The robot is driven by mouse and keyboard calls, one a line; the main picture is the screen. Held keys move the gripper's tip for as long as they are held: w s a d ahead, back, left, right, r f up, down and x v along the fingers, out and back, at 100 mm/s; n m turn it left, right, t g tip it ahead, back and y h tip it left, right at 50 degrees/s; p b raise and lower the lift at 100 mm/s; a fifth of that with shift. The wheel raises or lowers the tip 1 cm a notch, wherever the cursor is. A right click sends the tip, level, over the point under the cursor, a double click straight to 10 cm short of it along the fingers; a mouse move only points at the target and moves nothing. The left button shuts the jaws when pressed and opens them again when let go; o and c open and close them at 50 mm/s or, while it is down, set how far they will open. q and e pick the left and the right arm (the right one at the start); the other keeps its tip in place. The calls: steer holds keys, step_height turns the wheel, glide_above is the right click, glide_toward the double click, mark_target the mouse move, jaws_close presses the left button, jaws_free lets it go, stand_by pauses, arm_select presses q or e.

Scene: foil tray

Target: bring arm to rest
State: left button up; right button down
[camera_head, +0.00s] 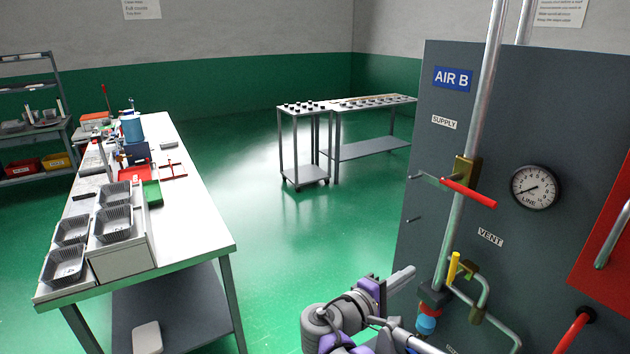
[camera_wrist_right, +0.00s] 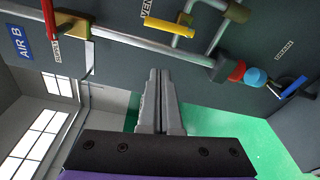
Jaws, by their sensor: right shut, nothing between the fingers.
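My right gripper (camera_head: 402,278) shows at the bottom of the head view, in front of the lower left part of the grey valve panel (camera_head: 455,130). Its purple and grey wrist is bent beneath it. In the right wrist view the two fingers (camera_wrist_right: 160,95) lie together, shut and empty. They appear apart from the panel pipes. My left gripper is not in view.
The panel carries a red-handled supply lever (camera_head: 468,192), a yellow vent handle (camera_head: 453,267) and a gauge (camera_head: 535,187). A white workbench (camera_head: 195,215) with foil trays (camera_head: 114,223) stands left. Carts (camera_head: 304,150) stand at the back. Green floor between is clear.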

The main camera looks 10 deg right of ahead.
steer(key=s+d+f+m+g+y, duration=0.25)
steer(key=s+f+y, duration=0.45)
steer(key=s+f, duration=0.45)
steer(key=s+a+f+m+y, duration=0.6)
steer(key=s+a+f+y, duration=0.1)
steer(key=s+a+f, duration=0.1)
steer(key=shift+s+a+f+y, duration=0.15)
steer(key=shift+s+a+y, duration=0.25)
steer(key=shift+s+a, duration=0.65)
steer(key=shift+w+a+g, duration=0.15)
steer(key=shift+w+g, duration=0.1)
